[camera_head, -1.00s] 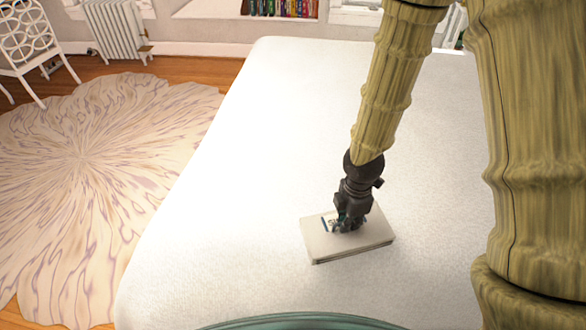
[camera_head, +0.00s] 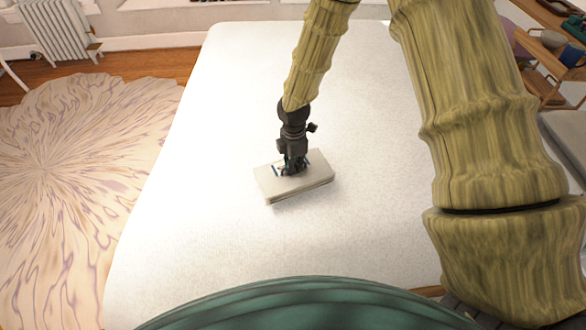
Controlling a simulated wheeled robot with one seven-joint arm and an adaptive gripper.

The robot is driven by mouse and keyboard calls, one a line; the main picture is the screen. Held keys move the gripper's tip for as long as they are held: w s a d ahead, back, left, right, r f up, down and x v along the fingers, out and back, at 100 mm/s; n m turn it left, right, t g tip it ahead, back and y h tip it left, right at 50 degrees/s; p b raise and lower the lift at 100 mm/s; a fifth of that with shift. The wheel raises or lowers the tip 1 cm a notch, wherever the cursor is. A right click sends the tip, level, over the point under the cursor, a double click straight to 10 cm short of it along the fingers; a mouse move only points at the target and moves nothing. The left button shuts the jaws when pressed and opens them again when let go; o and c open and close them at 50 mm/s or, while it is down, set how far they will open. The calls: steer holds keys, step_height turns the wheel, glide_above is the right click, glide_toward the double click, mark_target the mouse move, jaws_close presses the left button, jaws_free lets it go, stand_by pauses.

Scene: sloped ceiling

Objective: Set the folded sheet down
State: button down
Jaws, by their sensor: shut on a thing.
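The folded sheet (camera_head: 312,181) is a flat, pale, block-like rectangle with a dark-marked label on its top. It is over the white bed (camera_head: 200,235), near the middle of the picture, with a soft shadow at its lower right. I cannot tell whether it touches the bed. My gripper (camera_head: 293,170) points down onto the top of the sheet and is shut on it. The fingertips and part of the label are hidden by the gripper body.
A round patterned rug (camera_head: 70,180) lies on the wooden floor to the left. A white radiator (camera_head: 52,30) stands at the back left. The bed around the sheet is clear.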

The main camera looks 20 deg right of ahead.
steer(key=shift+w, duration=0.45)
steer(key=shift+f+p, duration=0.75)
steer(key=shift+f, duration=1)
steer(key=shift+f, duration=0.25)
steer(key=c, duration=1.6)
jaws_free()
steer(key=shift+r, duration=0.1)
step_height(320, 180, up, 12)
steer(key=b, duration=0.2)
steer(key=shift+r, duration=0.1)
